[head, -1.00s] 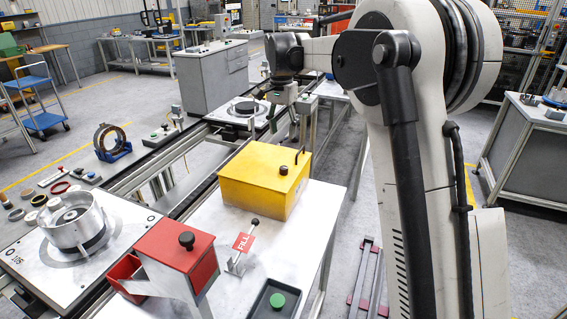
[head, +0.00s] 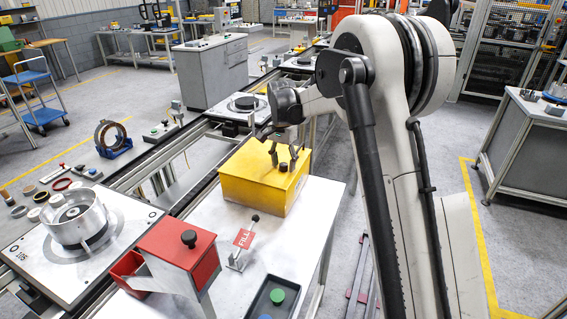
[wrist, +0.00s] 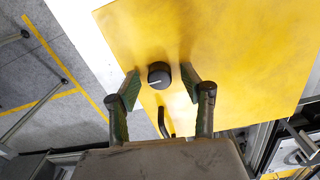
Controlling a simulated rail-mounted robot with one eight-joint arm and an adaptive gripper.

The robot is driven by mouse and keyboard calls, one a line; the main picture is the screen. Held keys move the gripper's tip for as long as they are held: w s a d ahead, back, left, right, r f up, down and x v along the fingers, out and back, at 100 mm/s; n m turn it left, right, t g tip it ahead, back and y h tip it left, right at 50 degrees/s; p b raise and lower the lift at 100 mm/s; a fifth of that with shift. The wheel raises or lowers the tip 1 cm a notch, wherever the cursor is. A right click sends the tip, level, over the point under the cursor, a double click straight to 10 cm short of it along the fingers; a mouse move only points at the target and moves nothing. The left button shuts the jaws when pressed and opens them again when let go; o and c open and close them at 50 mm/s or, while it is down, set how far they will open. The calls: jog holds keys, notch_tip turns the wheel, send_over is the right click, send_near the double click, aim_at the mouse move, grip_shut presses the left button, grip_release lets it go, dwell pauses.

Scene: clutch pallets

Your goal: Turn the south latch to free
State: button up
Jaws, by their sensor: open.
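My gripper (head: 283,163) is open over the top of a yellow box (head: 245,188) on the white bench. In the wrist view my gripper (wrist: 161,85) has its two fingers apart, on either side of a round black knob (wrist: 159,74) with a white line on the yellow lid (wrist: 245,50). The fingers do not visibly hold the knob; contact cannot be told. A dark curved handle (wrist: 162,122) shows between the fingers. In the head view my fingers largely hide the knob and handle. No part is labelled as the south latch, so I cannot tell which it is.
A FILL lever sign (head: 243,238), a red box (head: 172,248) and a dark tray (head: 257,305) with green and blue round pieces stand on the near bench. A pallet (head: 125,232) carrying a silver housing (head: 80,216) is left. Bare bench (head: 305,235) lies right of the lever.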

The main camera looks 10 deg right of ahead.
jog(key=shift+f, duration=0.2)
grip_shut()
